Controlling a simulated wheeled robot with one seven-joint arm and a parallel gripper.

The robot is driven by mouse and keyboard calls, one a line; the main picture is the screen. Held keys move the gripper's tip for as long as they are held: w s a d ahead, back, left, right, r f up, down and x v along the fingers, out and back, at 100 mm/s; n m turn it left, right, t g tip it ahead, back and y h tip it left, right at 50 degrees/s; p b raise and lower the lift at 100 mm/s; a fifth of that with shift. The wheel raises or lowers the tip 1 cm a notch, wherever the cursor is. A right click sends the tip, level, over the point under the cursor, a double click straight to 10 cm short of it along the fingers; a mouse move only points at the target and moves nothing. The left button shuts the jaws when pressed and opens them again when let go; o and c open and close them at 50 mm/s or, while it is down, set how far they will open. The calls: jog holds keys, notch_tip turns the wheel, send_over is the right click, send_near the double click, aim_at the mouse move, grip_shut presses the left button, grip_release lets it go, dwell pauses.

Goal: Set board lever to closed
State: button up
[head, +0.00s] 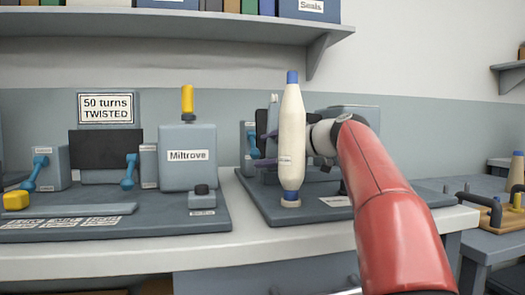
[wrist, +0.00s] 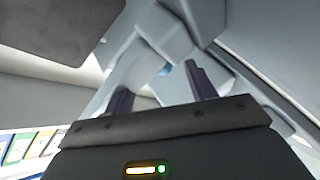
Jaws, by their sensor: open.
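My gripper (head: 263,148) is at the right-hand board (head: 232,187), behind a tall cream bobbin (head: 292,130) with blue ends. Its dark purple fingers point left and are apart. A blue lever (head: 253,140) on a grey box stands just left of the fingertips, its handle roughly upright. In the wrist view the open fingers (wrist: 160,88) have pale grey parts beyond them and a small blue patch (wrist: 165,70) between them. I cannot tell whether they touch the lever. The bobbin hides part of my gripper.
A shelf (head: 170,22) hangs above. A side table with a wooden tray (head: 483,200) is at right.

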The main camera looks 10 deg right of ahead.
jog(key=shift+x, duration=0.85)
grip_shut()
jog(key=shift+r, duration=0.1)
